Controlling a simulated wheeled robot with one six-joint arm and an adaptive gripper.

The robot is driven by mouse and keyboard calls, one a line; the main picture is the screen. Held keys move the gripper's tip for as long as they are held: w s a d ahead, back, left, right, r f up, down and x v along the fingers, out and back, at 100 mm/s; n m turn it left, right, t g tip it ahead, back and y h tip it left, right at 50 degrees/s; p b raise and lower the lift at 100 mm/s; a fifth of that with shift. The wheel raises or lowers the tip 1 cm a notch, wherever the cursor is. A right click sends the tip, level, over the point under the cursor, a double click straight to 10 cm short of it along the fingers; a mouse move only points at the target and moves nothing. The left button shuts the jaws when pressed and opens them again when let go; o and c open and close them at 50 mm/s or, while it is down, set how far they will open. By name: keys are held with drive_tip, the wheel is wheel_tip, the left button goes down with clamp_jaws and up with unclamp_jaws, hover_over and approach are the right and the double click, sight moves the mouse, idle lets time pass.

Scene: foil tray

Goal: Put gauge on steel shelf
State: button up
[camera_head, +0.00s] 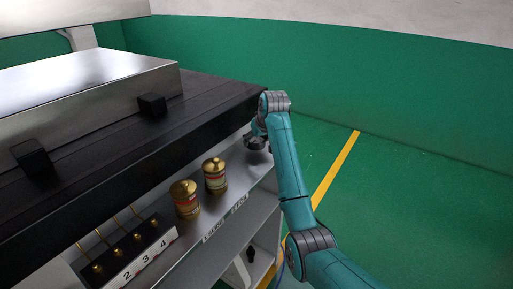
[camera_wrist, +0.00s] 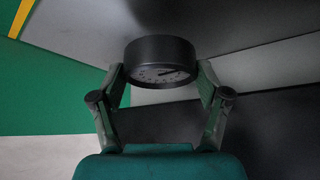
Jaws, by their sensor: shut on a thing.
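My gripper (camera_wrist: 160,88) is shut on the gauge (camera_wrist: 160,60), a round black-cased dial with a pale face and dark needle, held between both fingers in the wrist view. In the head view my gripper (camera_head: 257,141) is at the far right end of the steel shelf (camera_head: 228,203), beyond the brass canisters. The gauge is small and dark there and partly hidden by my arm. A grey surface (camera_wrist: 225,50) shows behind the gauge in the wrist view. I cannot tell whether the gauge touches the shelf.
Two brass canisters (camera_head: 215,176) (camera_head: 185,198) stand on the shelf. A black numbered block (camera_head: 125,252) with brass fittings is at the near left. Lower shelves (camera_head: 262,225) are below. Green floor (camera_head: 400,200) lies to the right.

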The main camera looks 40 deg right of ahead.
sight(257, 147)
drive_tip(key=shift+f, duration=1.7)
drive_tip(key=o, duration=1.2)
drive_tip(key=shift+f, duration=0.15)
drive_tip(key=shift+o, duration=0.2)
drive_tip(key=v, duration=1.2)
drive_tip(key=shift+s, duration=0.15)
